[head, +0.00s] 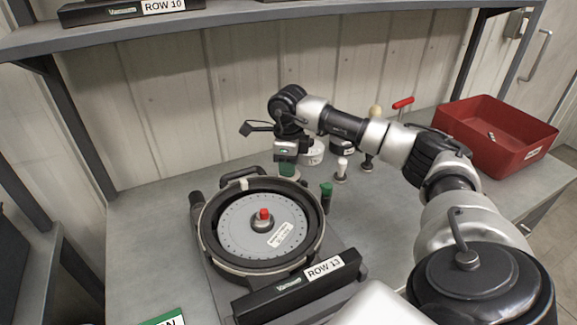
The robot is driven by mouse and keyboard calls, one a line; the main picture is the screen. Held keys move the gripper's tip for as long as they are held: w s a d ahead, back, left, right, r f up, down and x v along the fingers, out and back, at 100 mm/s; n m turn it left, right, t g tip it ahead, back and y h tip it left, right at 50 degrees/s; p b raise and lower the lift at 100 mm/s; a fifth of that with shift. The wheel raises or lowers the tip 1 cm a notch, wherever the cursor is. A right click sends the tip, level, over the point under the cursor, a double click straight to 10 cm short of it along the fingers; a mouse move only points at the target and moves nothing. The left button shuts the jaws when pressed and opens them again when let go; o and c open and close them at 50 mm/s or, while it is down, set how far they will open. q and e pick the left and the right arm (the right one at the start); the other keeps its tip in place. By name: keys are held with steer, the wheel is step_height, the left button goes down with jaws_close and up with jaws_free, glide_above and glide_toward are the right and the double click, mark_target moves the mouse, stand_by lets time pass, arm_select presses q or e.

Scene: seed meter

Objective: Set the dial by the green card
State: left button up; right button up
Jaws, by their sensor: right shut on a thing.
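The green card (163,318) shows only in part at the bottom edge, with a white area and a cut-off letter. The seed meter (205,235) lies open on the table, a grey disc (236,232) inside its black round housing and a red-tipped hub (264,215) at the centre. My left gripper is not in view.
A black bar labelled ROW 13 (300,287) lies along the meter's front. A red bin (492,125) is at the far right. A shelf (210,22) overhangs the back.

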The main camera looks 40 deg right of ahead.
steer(key=n, duration=0.4)
steer(key=shift+n+b, duration=0.3)
steer(key=shift+b, duration=0.1)
steer(key=shift+n+b, duration=0.3)
steer(key=shift+n, duration=2)
steer(key=o, duration=0.9)
steer(key=shift+o, duration=0.2)
step_height(320, 180, up, 11)
steer(key=b, duration=0.1)
steer(key=shift+f, duration=0.1)
